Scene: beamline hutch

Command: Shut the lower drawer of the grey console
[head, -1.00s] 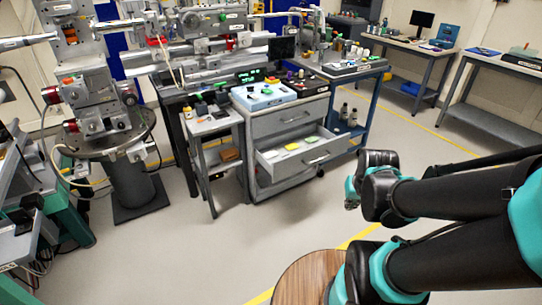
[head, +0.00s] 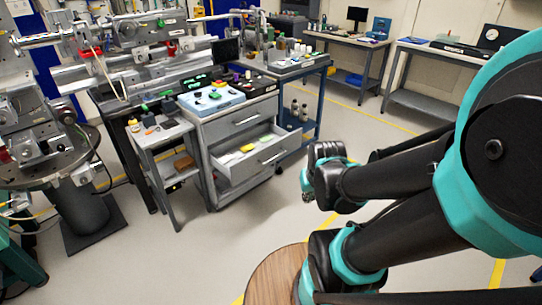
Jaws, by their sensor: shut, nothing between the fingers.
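The grey console (head: 240,120) stands left of the picture's middle. Its lower drawer (head: 276,155) is pulled out toward me, with a yellow block (head: 247,148) and pale green and white items inside. The upper drawer (head: 246,119) looks shut. My gripper (head: 308,192) is at the end of the folded black and teal arm, to the right of and nearer than the drawer. It is apart from the drawer and empty. Its fingertips are small in the picture and partly hidden by the wrist.
A small grey side table (head: 161,137) stands against the console's left. A blue-framed cart (head: 318,100) with bottles stands behind its right. Open grey floor (head: 250,225) lies in front of the drawer. A round wooden top (head: 272,280) is at the bottom edge.

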